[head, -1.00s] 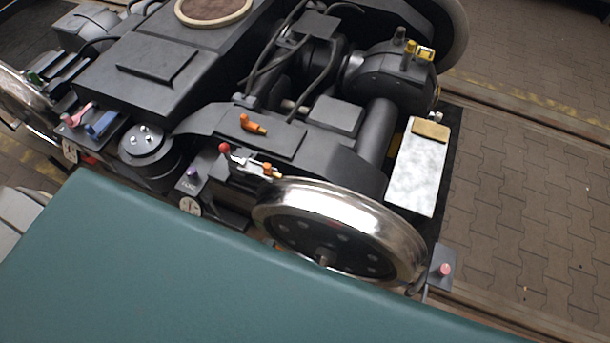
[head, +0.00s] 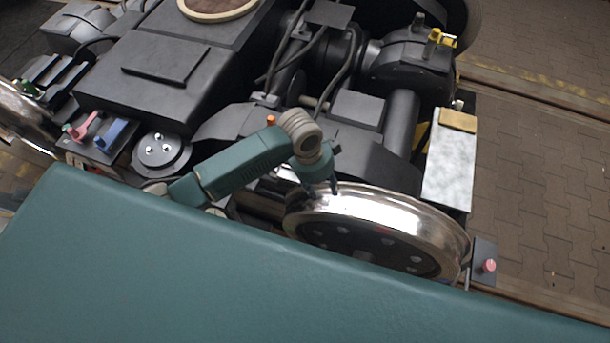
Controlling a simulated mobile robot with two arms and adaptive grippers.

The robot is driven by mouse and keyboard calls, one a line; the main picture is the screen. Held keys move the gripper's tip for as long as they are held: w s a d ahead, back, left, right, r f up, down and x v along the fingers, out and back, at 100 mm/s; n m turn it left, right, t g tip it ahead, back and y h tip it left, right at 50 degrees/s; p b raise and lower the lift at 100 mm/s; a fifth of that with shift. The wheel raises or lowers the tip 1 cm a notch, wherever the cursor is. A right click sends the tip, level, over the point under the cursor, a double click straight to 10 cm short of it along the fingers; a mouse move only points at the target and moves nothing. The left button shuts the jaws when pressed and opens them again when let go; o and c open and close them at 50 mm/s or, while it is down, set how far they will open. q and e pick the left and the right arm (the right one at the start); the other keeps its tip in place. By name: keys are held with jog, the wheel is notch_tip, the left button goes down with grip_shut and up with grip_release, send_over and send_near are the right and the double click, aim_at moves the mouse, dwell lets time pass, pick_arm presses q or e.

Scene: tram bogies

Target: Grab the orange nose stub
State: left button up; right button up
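One orange part (head: 271,120) shows as a small tip just above my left forearm, on the dark frame plate of the bogie; the rest of it is hidden behind the arm. I cannot tell from its tip whether it is the nose stub. No other orange part shows near my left gripper. My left gripper (head: 322,189) points down beside the top rim of the shiny wheel (head: 385,215). Its two dark fingers stand apart, with nothing visible between them. My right gripper is out of view.
A pink lever (head: 84,127) and a blue lever (head: 110,134) sit on the left of the bogie. A pale metal box (head: 449,172) stands at the right, above a pink knob (head: 489,265). Yellow fittings (head: 434,37) top the motor. Paved floor is clear at right.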

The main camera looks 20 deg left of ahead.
pick_arm(q)
jog(key=w+a+r+m, duration=0.1)
jog(key=a, duration=0.1)
jog(key=w+a+r+m+y, duration=0.1)
jog(key=w+a+r, duration=0.1)
jog(key=w+a+r+m+g+y, duration=0.1)
jog(key=w+a+r, duration=0.1)
jog(key=shift+w+a+r+m, duration=0.2)
jog(key=shift+a+m, duration=0.1)
jog(key=shift+m, duration=0.1)
jog(key=f, duration=0.4)
jog(key=shift+w+a+f, duration=0.1)
jog(key=shift+a+f, duration=0.3)
jog(key=shift+d+f, duration=0.15)
jog(key=shift+f, duration=1.2)
jog(key=shift+d+f, duration=0.1)
jog(key=shift+f, duration=1.25)
jog(key=c, duration=0.9)
